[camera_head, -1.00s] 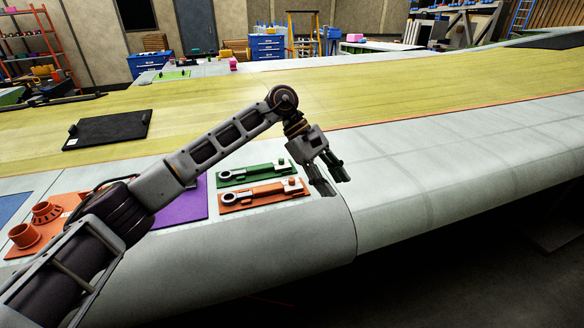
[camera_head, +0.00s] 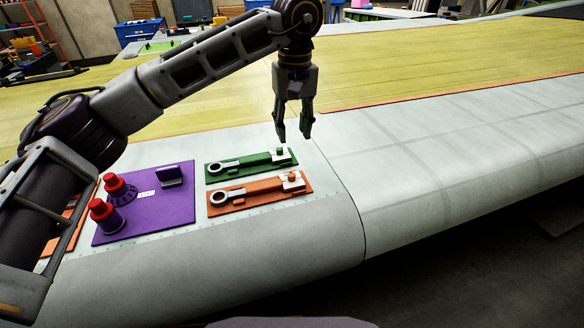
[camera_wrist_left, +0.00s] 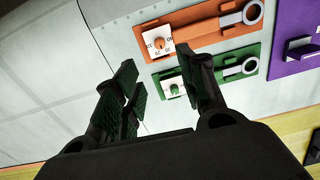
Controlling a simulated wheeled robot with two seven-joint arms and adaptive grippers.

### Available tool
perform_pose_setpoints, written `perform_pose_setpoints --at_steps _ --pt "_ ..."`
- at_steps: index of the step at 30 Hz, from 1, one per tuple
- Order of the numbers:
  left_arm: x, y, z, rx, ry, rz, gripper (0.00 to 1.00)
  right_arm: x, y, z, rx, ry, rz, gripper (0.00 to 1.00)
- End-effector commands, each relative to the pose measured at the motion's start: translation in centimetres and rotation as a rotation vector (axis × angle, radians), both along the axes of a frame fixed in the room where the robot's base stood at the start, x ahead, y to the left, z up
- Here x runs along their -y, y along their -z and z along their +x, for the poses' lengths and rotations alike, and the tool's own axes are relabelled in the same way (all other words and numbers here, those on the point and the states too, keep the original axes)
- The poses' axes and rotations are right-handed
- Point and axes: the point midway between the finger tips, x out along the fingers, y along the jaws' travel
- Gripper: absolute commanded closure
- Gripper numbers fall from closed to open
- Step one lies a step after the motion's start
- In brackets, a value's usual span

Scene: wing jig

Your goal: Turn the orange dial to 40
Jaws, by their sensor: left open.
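The orange dial is a small orange knob (camera_head: 293,179) on a white scale at the right end of an orange plate (camera_head: 228,207), which also carries a grey ring-ended bar. In the left wrist view the orange dial (camera_wrist_left: 157,43) sits on a white scale with dark numbers, too small to read surely. A green plate (camera_head: 212,178) with a similar green knob (camera_head: 280,152) lies just behind it. My left gripper (camera_head: 294,138) is open and empty, pointing down above and behind the green knob, apart from both dials. It also shows in the left wrist view (camera_wrist_left: 158,76). My right gripper is not in view.
A purple plate (camera_head: 160,215) with two red-capped purple posts (camera_head: 104,213) and an upright purple block lies left of the dials. My left arm covers part of another orange plate at far left. The wing surface (camera_head: 420,160) to the right is clear.

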Motion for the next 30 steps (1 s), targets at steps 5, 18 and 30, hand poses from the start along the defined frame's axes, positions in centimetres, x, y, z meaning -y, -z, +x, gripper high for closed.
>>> perform_pose_setpoints --at_steps 5,18,30 --pt "0.0 0.0 0.0 -0.001 0.000 -0.001 0.59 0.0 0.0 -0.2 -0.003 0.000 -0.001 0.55" --pt "0.0 2.0 0.0 -0.002 -0.001 -0.001 0.59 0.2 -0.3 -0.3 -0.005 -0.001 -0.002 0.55" --pt "-0.1 7.1 -0.1 -0.004 -0.001 -0.002 0.59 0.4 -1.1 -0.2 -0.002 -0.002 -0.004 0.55"
